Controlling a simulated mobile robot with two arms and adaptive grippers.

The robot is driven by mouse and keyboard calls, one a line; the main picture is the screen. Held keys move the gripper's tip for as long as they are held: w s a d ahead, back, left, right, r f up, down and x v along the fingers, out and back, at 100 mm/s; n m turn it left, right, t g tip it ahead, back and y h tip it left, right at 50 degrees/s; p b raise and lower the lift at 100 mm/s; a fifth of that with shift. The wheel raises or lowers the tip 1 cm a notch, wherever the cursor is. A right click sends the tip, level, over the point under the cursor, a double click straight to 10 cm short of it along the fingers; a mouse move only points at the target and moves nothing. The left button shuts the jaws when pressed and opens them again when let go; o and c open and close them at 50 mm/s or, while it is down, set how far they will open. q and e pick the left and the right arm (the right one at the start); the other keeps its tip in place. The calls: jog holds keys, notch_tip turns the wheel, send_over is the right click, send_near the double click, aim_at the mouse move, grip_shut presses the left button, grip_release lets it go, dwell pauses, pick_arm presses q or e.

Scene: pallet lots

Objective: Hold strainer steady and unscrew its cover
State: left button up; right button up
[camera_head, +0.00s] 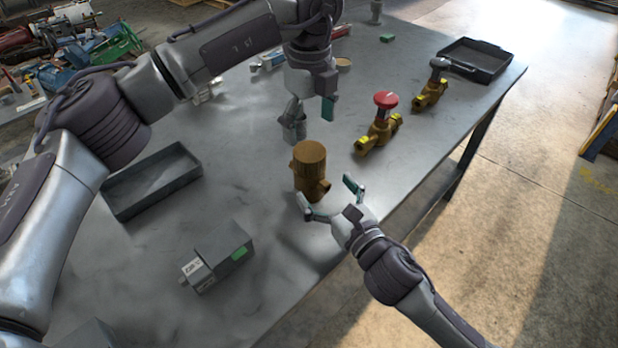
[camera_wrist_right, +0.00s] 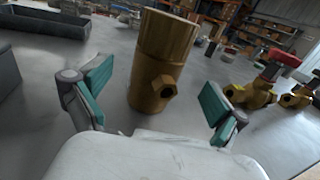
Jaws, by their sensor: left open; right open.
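The brass strainer (camera_head: 312,190) stands upright on the grey metal table, its side port facing the lower right. Its round cover (camera_head: 310,152) sits on top. In the right wrist view the strainer body (camera_wrist_right: 150,92) stands beyond and between my fingers, with the cover (camera_wrist_right: 168,35) above. My right gripper (camera_head: 333,201) is open beside the strainer on its near right side; its pads (camera_wrist_right: 155,100) do not appear to touch it. My left gripper (camera_head: 311,112) is open above and behind the strainer, pointing down. Its far finger is partly hidden.
A valve with a red handwheel (camera_head: 382,122) and another brass valve (camera_head: 432,90) stand to the right. A black tray (camera_head: 476,62) lies at the far right corner, a grey tray (camera_head: 152,182) at left. A grey box (camera_head: 220,256) stands in front. The table's right edge is near my right arm.

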jog(key=x, duration=0.6)
jog(key=shift+w+a, duration=0.1)
